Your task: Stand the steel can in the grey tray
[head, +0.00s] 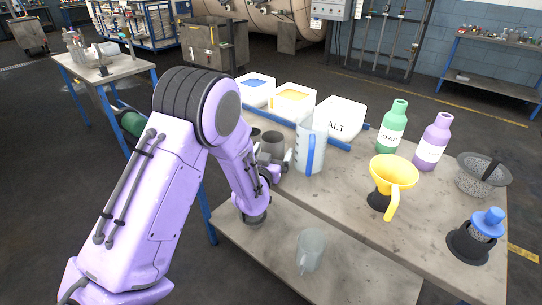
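A dark grey metal can (272,143), which looks like the steel can, is upright at the near left end of the workbench. My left gripper (275,160) is at the can's lower part, with a finger on each side of it. I cannot tell whether the fingers press on it. A second dark round vessel (254,134) shows just behind, partly hidden by my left arm. I cannot make out a grey tray; my arm may hide it. My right gripper is not in view.
A clear jug with a blue handle (313,148) stands close right of the can. White tubs (293,100) are behind. A yellow funnel (394,172), green bottle (392,128) and purple bottle (433,143) stand further right. Another jug (311,249) is on the lower shelf (345,280).

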